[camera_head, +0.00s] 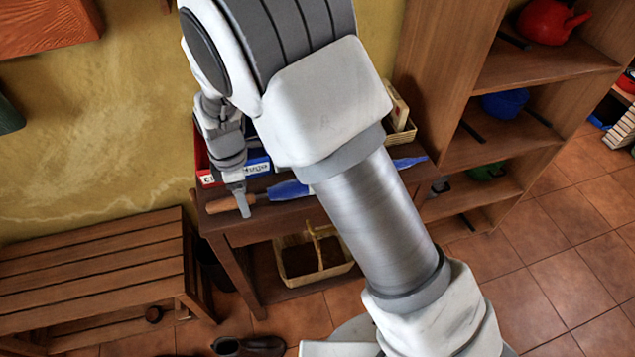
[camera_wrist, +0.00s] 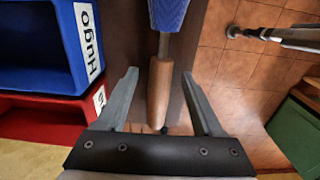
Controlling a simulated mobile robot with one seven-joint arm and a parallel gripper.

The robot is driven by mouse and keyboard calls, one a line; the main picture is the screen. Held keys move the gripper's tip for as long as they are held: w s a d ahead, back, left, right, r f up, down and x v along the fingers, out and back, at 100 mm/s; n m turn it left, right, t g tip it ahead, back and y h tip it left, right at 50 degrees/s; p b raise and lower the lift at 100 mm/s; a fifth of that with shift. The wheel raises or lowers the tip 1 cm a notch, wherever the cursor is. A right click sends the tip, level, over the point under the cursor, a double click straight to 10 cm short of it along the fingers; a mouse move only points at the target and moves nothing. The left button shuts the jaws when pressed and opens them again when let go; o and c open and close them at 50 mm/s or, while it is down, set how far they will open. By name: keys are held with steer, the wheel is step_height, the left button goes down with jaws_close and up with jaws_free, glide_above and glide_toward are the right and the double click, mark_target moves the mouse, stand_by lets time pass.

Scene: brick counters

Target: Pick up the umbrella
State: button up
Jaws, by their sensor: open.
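The umbrella, blue with a wooden handle, lies on the wooden table. In the head view its blue canopy (camera_head: 288,190) is partly hidden behind my arm, and its blue tip end shows again on the right. In the wrist view the handle (camera_wrist: 158,92) points down between my fingers, with the blue canopy (camera_wrist: 168,14) beyond. My gripper (camera_wrist: 160,73) is open, one finger on each side of the handle, with gaps on both sides. In the head view my gripper (camera_head: 243,204) is at the handle. I cannot tell how far the fingertips reach down beside it.
A blue box (camera_wrist: 40,45) and a red box (camera_wrist: 40,118) stand close on the left in the wrist view. A slatted bench (camera_head: 95,265) is left of the table (camera_head: 265,230). A basket (camera_head: 315,262) sits on its lower shelf. A wooden shelf unit (camera_head: 440,110) stands on the right.

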jaws_close()
steer(key=shift+r, duration=0.1)
stand_by(0.4)
